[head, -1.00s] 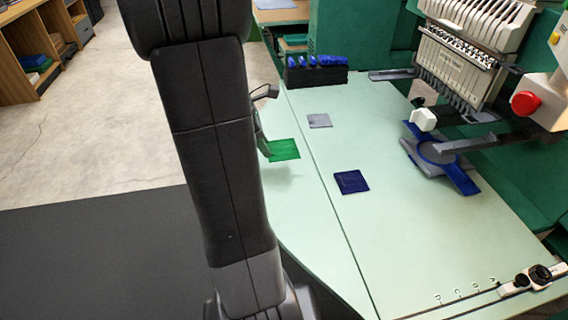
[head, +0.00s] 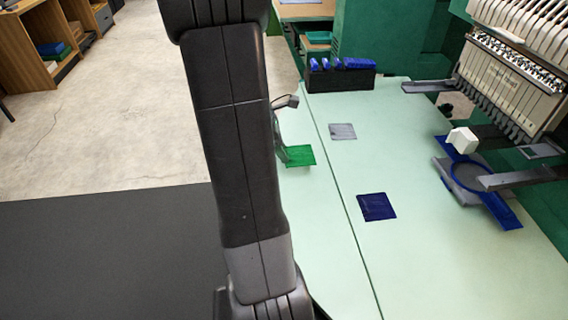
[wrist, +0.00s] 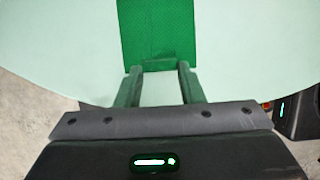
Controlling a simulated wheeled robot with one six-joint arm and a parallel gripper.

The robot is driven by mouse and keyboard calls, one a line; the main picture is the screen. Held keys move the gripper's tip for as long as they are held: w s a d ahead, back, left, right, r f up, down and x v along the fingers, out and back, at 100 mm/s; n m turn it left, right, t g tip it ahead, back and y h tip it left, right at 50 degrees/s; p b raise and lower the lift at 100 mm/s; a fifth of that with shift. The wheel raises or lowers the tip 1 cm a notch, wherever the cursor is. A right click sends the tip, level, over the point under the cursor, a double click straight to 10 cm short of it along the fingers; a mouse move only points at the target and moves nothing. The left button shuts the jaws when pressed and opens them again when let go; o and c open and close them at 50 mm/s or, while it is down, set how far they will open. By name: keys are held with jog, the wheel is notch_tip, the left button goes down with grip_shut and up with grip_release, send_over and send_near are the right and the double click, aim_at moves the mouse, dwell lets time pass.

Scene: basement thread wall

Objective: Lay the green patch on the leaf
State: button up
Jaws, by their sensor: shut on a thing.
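The green patch (head: 300,155) is a flat square, held by its edge over the pale green tabletop, left of the seam. It fills the top middle of the wrist view (wrist: 158,30). My gripper (wrist: 160,67) is shut on its near edge; in the head view the gripper (head: 284,153) is partly hidden behind my arm. The pale section left of the seam (head: 318,200) looks like the leaf, and my arm covers part of it. The patch seems slightly above this surface; the exact gap cannot be told.
A grey patch (head: 343,131) and a navy patch (head: 377,206) lie right of the seam. A black rack with blue items (head: 341,80) stands at the back. The embroidery machine (head: 508,75) and its blue hoop (head: 470,176) are at right. The leaf around the green patch looks clear.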

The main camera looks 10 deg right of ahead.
jog(key=shift+f+b, duration=0.4)
jog(key=shift+f, duration=1.7)
jog(key=shift+f, duration=0.25)
jog(key=o, duration=1.2)
jog(key=shift+r, duration=0.1)
jog(key=p+v, duration=0.2)
jog(key=v, duration=1)
jog(key=shift+r, duration=0.15)
